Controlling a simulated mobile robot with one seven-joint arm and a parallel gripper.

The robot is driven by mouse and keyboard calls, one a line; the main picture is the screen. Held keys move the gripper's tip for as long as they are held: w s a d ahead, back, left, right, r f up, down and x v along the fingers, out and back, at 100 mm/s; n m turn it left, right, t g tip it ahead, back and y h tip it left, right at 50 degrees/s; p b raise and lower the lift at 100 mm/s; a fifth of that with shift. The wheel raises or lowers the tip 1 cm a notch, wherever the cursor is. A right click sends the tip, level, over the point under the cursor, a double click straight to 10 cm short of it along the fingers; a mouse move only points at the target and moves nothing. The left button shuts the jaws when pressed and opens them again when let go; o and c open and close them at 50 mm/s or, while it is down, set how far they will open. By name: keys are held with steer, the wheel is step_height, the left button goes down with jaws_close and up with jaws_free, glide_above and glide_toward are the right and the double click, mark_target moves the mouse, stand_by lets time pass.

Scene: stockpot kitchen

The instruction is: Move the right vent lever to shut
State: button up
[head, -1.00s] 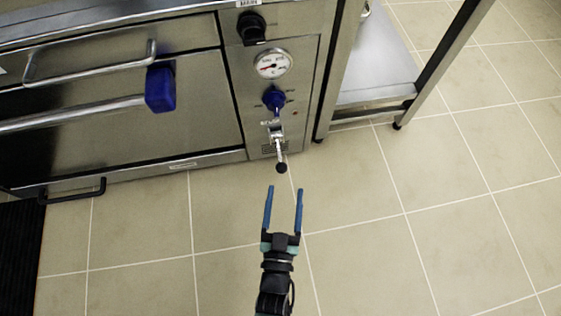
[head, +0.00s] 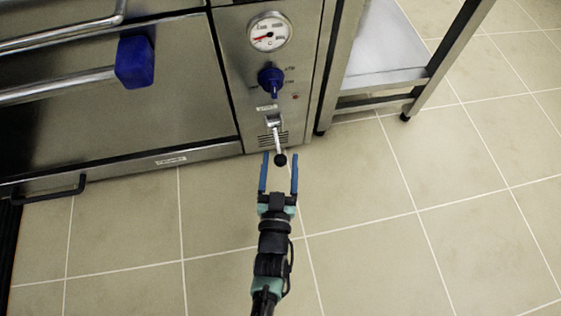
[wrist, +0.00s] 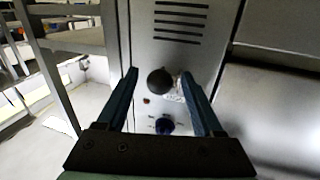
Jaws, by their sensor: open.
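The vent lever (head: 277,138) is a short metal arm with a black ball knob, on the oven's right-hand panel below the blue dial. It points down and out from the panel. In the wrist view the black knob (wrist: 160,81) shows between the fingers, with part of the lever hidden behind it. My gripper (head: 279,172) is open and empty. In the head view its blue fingertips flank the knob on both sides. I cannot tell whether either finger touches it.
A blue dial (head: 270,77) and a round gauge (head: 269,32) sit above the lever. A blue block (head: 134,62) is on the oven door's bar handle. A steel table (head: 382,60) stands to the right. The tiled floor (head: 400,240) in front is clear.

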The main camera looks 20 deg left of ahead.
steer(key=shift+w+a, duration=0.15)
steer(key=shift+w, duration=0.4)
jaws_close()
stand_by(1.1)
